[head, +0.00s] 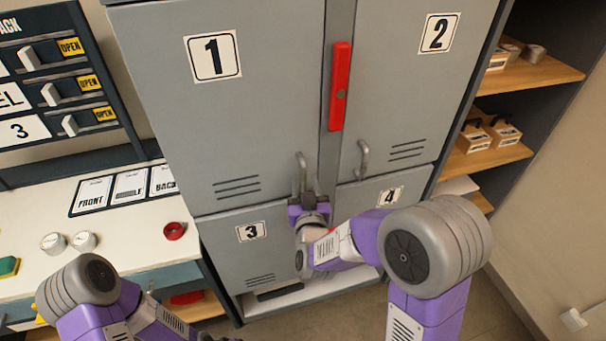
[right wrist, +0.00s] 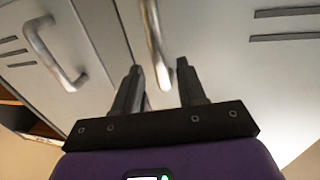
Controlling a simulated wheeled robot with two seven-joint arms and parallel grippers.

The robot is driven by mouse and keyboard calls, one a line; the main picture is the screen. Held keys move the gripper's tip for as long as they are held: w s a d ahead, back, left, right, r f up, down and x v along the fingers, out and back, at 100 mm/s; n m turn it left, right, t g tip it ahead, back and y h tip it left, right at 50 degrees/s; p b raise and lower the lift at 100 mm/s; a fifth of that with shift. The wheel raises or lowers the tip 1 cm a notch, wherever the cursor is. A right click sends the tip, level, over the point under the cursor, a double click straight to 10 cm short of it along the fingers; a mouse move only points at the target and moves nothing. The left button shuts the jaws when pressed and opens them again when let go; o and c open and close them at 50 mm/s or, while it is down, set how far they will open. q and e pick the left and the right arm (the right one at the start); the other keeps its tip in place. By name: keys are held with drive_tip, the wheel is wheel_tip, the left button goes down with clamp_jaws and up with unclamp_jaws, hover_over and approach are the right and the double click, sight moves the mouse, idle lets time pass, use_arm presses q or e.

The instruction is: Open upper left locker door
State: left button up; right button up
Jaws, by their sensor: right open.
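The upper left locker door (head: 235,100) is grey, carries a number 1 label and is closed. Its metal bar handle (head: 301,172) is at the door's lower right. My right gripper (head: 308,190) is at the lower part of this handle with its fingers open. In the right wrist view the handle (right wrist: 155,45) shows between the two finger lines of my right gripper (right wrist: 157,80); I cannot tell whether they touch it.
Door 2 (head: 420,80) with its own handle (head: 362,158) is to the right. Its handle also shows in the right wrist view (right wrist: 50,50). A red bar (head: 340,88) is on the centre post. Doors 3 (head: 245,260) and 4 are below. A white workbench (head: 110,225) stands left.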

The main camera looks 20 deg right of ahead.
sight(304, 178)
drive_tip(key=shift+w+d, duration=0.15)
drive_tip(key=shift+w, duration=0.75)
drive_tip(key=shift+w+d, duration=0.1)
drive_tip(key=shift+w, duration=0.8)
clamp_jaws()
